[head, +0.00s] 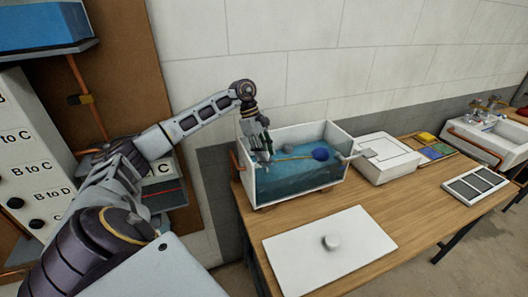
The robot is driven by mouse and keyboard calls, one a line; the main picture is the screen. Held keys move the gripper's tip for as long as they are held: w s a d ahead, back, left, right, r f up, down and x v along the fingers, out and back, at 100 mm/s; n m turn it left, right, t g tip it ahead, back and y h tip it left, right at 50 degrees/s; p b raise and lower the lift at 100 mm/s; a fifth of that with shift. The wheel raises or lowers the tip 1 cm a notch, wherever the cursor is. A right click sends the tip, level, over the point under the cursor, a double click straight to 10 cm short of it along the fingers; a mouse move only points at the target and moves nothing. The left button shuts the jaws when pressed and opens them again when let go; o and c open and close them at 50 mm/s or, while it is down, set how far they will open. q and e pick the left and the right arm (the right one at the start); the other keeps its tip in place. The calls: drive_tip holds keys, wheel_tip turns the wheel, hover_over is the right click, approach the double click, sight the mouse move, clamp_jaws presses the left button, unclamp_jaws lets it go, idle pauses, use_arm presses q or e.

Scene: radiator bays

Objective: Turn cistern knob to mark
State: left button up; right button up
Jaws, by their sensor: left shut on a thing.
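The open white cistern (335,133) stands on the wooden table, with blue-tinted water inside. A blue float (320,154) sits on the water at the end of a thin brass-coloured rod (292,157) that runs left toward my gripper. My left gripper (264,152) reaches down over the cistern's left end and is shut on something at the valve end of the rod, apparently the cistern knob. The fingers hide the knob, and I cannot make out any mark. My right gripper is out of view.
A white lid with a round grip (330,258) lies on the table in front of the cistern. A closed white box (386,158) stands to its right, then coloured tiles (432,150), a dark-panelled tray (478,185) and a sink (490,140). A labelled panel (28,165) stands left.

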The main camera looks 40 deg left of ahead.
use_arm(q)
drive_tip(key=o, duration=1)
drive_tip(key=shift+v, duration=6)
